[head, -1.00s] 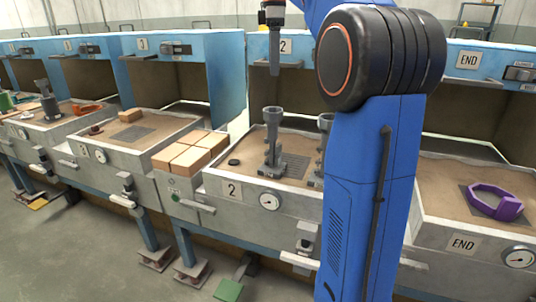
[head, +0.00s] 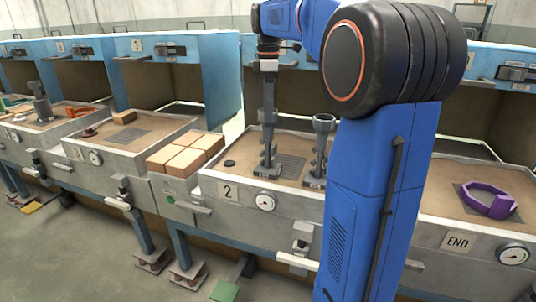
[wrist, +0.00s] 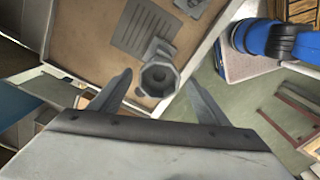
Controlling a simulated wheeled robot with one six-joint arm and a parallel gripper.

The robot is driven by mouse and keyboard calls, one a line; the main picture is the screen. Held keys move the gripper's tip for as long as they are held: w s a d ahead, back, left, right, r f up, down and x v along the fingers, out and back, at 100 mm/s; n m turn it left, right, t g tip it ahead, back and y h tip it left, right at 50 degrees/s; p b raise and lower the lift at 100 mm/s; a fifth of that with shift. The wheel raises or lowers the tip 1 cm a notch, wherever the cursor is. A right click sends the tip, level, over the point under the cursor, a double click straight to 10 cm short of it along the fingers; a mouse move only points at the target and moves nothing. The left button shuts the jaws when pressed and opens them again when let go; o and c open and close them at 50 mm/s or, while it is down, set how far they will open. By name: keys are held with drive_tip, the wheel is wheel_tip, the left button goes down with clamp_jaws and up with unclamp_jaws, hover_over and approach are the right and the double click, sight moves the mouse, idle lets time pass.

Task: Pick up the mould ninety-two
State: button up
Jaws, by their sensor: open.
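A tall grey metal piece with a cup-shaped top, which could be the mould, stands upright on bay 2 (head: 268,160). No number is readable on it. In the wrist view its octagonal cup (wrist: 160,78) shows from above. My gripper (head: 268,105) is directly over it, pointing down. In the wrist view the open jaws (wrist: 160,95) have one finger either side of the cup, with gaps on both sides. A second, similar grey piece (head: 321,145) stands to its right, partly hidden by my arm.
Bay 2 has a sandy top with a grille (head: 291,166) and a small black disc (head: 229,163). Tan bricks (head: 186,155) sit to the left. A purple ring (head: 488,200) lies on the END bay. Blue hoods rise behind.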

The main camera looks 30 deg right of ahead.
drive_tip(key=shift+f, duration=1.85)
drive_tip(key=shift+c, duration=0.7)
clamp_jaws()
